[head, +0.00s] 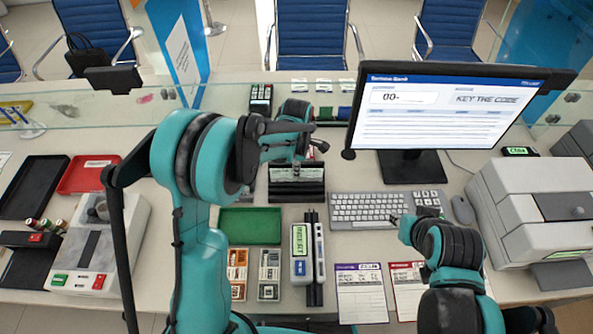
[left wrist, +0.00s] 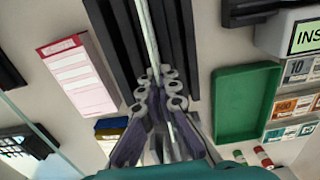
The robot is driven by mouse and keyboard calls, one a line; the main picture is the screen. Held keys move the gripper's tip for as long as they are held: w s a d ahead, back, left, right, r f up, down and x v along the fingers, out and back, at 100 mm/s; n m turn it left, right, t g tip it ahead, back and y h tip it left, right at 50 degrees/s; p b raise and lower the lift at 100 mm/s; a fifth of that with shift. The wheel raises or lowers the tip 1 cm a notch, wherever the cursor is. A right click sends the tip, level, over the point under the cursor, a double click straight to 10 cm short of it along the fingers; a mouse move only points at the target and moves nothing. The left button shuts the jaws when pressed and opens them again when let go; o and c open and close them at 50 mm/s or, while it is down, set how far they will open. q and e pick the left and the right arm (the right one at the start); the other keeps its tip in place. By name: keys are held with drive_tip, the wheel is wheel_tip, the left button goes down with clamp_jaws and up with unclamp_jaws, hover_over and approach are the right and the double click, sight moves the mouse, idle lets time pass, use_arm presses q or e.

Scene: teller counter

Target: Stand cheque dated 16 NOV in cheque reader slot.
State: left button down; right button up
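The cheque reader (head: 305,252) stands right of the green tray, with a lit green screen and a long dark slot; its screen also shows in the left wrist view (left wrist: 305,36). A black slotted rack (head: 297,192) stands behind it. A white sheet edge (left wrist: 150,35) shows in the rack; no date is readable. My left gripper (left wrist: 160,75) is at the rack, its fingers close on either side of this edge; whether they grip it is unclear. In the head view my arm largely hides it. My right gripper (head: 400,217) is over the keyboard's right part, its fingers small and unclear.
The monitor (head: 440,110) reads "KEY THE CODE" with "00-". The keyboard (head: 370,208) lies in front of it. A green tray (head: 250,226) is left of the reader. Purple-headed (head: 360,295) and red-headed (head: 406,280) cards lie near the front. A grey machine (head: 530,215) stands right.

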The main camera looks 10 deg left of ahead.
use_arm(q)
drive_tip(key=shift+r+p, duration=3.35)
drive_tip(key=shift+r, duration=1.8)
